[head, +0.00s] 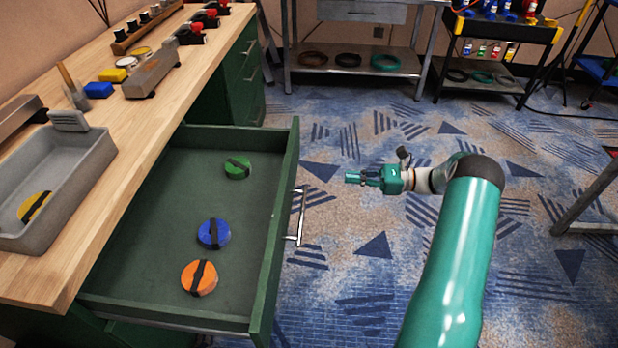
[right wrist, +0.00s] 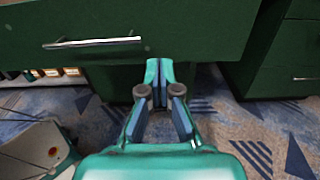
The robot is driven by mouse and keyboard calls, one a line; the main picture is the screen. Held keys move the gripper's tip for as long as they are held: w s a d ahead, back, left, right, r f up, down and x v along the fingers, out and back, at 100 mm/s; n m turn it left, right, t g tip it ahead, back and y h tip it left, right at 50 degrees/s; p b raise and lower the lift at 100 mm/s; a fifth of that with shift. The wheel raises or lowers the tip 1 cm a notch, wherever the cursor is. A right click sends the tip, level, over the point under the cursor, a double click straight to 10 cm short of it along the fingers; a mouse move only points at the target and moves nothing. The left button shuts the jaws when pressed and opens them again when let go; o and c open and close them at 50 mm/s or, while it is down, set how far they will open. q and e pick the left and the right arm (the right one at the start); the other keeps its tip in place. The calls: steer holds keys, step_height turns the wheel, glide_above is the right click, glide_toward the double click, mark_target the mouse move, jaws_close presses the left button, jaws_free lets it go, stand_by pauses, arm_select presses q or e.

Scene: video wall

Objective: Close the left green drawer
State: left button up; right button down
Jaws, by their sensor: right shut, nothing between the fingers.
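The green drawer (head: 180,200) on the left is pulled far out from under the wooden workbench. It holds a green, a blue and an orange round piece. Its silver handle (head: 301,215) is on the front panel, which faces right in the head view. My right gripper (head: 352,177) is shut and empty, to the right of the drawer front and apart from it. In the right wrist view the drawer front (right wrist: 200,30) and its handle (right wrist: 92,43) are above my right gripper's fingertips (right wrist: 160,64), the handle to the left. My left gripper is not in view.
The wooden workbench (head: 150,140) carries a grey tray (head: 85,170), with a yellow round piece inside, and small tools. A second green drawer unit (head: 245,70) stands farther along, closed. Shelving (head: 350,72) and a tool cart (head: 500,30) stand at the back.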

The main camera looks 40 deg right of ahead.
mark_target(293, 172)
steer(key=x, duration=1.3)
steer(key=shift+w+a+r, duration=0.2)
steer(key=shift+w+r, duration=0.05)
steer(key=shift+r, duration=0.05)
